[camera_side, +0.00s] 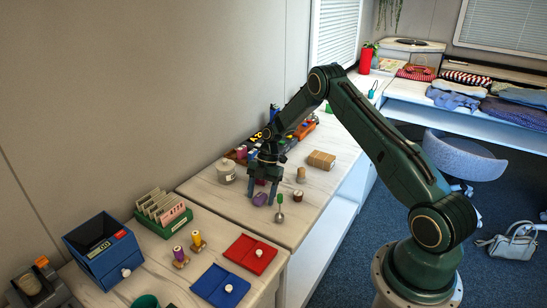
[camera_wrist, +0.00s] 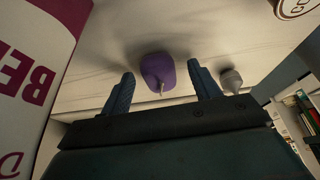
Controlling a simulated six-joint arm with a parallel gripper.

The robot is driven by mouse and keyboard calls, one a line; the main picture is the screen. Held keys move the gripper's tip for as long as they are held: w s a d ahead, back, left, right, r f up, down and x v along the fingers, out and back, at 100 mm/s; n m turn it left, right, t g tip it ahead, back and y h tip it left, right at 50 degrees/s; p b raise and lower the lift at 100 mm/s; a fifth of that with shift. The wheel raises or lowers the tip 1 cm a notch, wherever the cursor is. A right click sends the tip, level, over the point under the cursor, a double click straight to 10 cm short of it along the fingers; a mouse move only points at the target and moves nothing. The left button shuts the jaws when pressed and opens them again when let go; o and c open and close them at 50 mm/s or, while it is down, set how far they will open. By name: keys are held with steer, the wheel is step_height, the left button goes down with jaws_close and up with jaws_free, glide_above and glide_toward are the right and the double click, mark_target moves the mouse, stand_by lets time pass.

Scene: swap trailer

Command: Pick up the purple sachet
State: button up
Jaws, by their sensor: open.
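The purple sachet (camera_side: 260,199) lies on the wooden counter in the side view. In the wrist view the purple sachet (camera_wrist: 158,71) is a rounded purple shape with a small pale tip, between and a little beyond my fingertips. My gripper (camera_side: 262,195) points down at the sachet with its fingers apart. In the wrist view my gripper (camera_wrist: 162,82) shows two blue fingers, one on each side of the sachet, with gaps on both sides. The jaws are open and empty.
A green-topped stick on a round base (camera_side: 280,208) stands close right of my gripper. A small jar (camera_side: 297,195), a cardboard box (camera_side: 321,160) and a lidded pot (camera_side: 226,171) are nearby. A large white and maroon printed thing (camera_wrist: 38,60) fills the wrist view's left side.

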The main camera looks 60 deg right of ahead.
mark_target(261, 194)
steer(key=c, duration=1.1)
steer(key=shift+o, duration=0.2)
steer(key=shift+r, duration=0.15)
step_height(261, 194, up, 20)
stand_by(0.5)
